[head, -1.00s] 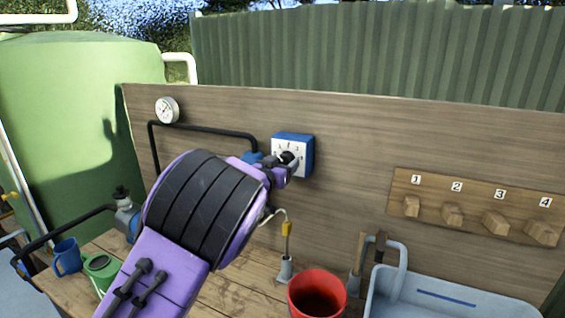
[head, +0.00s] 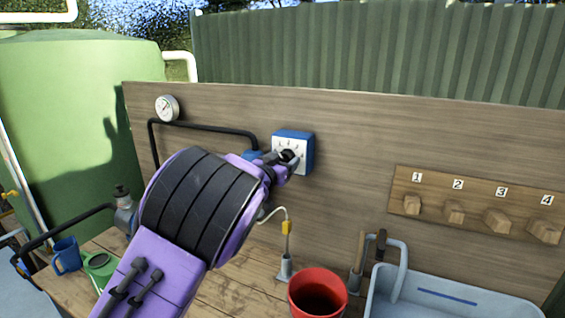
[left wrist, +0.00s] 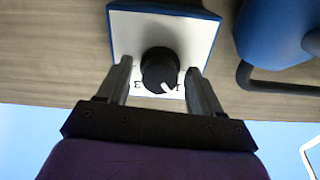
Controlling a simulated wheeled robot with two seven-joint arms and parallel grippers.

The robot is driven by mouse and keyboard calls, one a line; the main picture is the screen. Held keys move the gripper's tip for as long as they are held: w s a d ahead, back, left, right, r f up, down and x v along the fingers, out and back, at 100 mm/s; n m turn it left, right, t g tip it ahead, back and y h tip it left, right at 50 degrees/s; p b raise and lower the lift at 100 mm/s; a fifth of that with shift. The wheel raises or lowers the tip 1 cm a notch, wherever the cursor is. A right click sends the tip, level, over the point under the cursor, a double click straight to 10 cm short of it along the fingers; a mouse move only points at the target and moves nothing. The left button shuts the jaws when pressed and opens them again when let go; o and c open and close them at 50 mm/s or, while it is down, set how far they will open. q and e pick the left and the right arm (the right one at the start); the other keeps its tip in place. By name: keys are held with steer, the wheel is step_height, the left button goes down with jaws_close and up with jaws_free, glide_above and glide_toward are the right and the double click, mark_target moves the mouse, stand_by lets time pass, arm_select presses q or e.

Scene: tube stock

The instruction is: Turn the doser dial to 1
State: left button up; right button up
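The doser (head: 306,139) is a blue box with a white face, fixed to the wooden board. It has a black round dial (left wrist: 160,68) with a white pointer mark, which in the left wrist view points down and slightly right. Printed marks ring the dial but are partly hidden and too small to read surely. My left gripper (head: 288,161) is at the doser's face. In the left wrist view its two fingers (left wrist: 159,75) stand on either side of the dial, with a gap on each side, so it is open. My right gripper is not in view.
A black pipe (head: 205,129) and a round gauge (head: 167,108) are on the board left of the doser. A numbered peg rack (head: 480,190) is at right. Below are a red bucket (head: 318,291), a blue-grey basin (head: 440,297), a blue mug (head: 66,256) and a green can (head: 100,264).

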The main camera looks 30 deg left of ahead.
arm_select(q)
steer(key=shift+f, duration=0.1)
steer(key=s+b, duration=0.4)
steer(key=s, duration=0.6)
steer(key=shift+s+d, duration=0.2)
steer(key=shift+d, duration=0.15)
